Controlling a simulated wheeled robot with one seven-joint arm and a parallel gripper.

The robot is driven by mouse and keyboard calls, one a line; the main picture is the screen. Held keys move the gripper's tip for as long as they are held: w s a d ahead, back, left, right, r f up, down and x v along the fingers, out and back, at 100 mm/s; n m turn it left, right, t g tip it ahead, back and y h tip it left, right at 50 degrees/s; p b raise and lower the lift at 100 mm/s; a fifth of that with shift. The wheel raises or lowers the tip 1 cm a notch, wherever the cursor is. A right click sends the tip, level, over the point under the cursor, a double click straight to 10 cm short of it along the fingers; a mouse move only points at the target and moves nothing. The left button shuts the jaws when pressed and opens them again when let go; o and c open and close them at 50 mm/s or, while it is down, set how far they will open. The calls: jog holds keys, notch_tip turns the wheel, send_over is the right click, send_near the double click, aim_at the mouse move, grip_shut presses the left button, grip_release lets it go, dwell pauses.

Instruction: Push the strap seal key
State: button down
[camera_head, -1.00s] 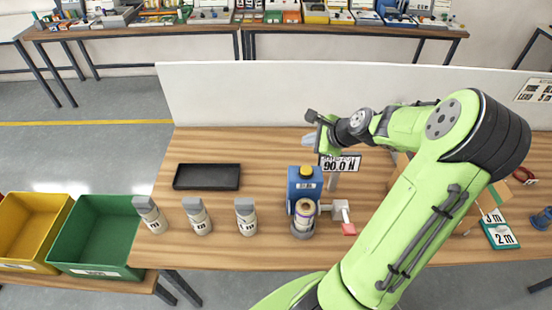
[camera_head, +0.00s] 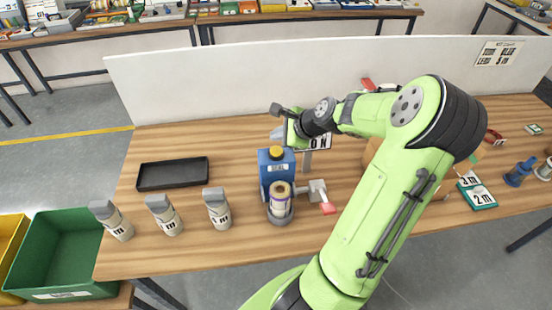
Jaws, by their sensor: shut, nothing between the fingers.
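The blue strap seal machine (camera_head: 276,168) stands on the wooden table. It carries a "SEAL" label and a yellow round key (camera_head: 276,152) on top. A roll with a pale band (camera_head: 280,200) sits upright at its front in a grey holder. My gripper (camera_head: 277,134) is shut and empty, above and just behind the yellow key in the picture. Whether its tips touch the key I cannot tell, but a gap seems to show.
A black tray (camera_head: 173,174) and three grey-capped bottles (camera_head: 163,215) stand left of the machine. A grey bracket with a red tip (camera_head: 325,198) is at its right. A green "2 m" block (camera_head: 478,194) lies farther right. A white panel (camera_head: 250,75) closes the table's back.

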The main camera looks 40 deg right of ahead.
aim_at(279, 152)
jog(key=shift+f+b, duration=0.3)
jog(key=shift+f, duration=0.85)
dwell(1.0)
jog(key=shift+f, duration=0.35)
jog(key=shift+f+b, duration=0.35)
jog(key=shift+f, duration=0.2)
dwell(0.5)
jog(key=shift+r, duration=0.1)
jog(key=shift+r+p, duration=0.9)
jog(key=shift+p, duration=0.2)
notch_tip(279, 152, up, 5)
jog(key=p, duration=0.5)
jog(key=shift+r, duration=0.15)
